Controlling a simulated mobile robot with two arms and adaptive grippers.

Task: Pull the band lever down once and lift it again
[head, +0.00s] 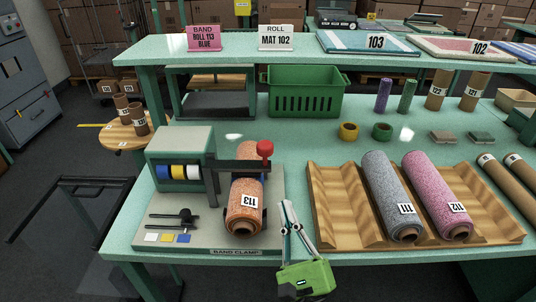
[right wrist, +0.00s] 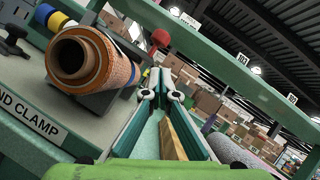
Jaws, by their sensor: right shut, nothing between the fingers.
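The band clamp (head: 180,215) stands at the left of the bench with the orange roll 113 (head: 245,205) lying in it. Its dark lever bar (head: 236,166) crosses over the roll and ends at a red knob (head: 265,148). The knob also shows in the right wrist view (right wrist: 160,38), beyond and slightly left of the fingers. My right gripper (head: 286,206) is shut and empty, at the bench's front edge, right of roll 113 and below the knob, apart from it. The roll's open end (right wrist: 72,60) faces the wrist camera. My left gripper is not in view.
A wooden cradle (head: 335,205) with grey roll 111 (head: 385,190) and pink roll 112 (head: 435,190) lies close right of the gripper. Blue, yellow and white band spools (head: 178,172) sit on the clamp. A green basket (head: 305,92) stands behind, under the raised shelf (head: 240,50).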

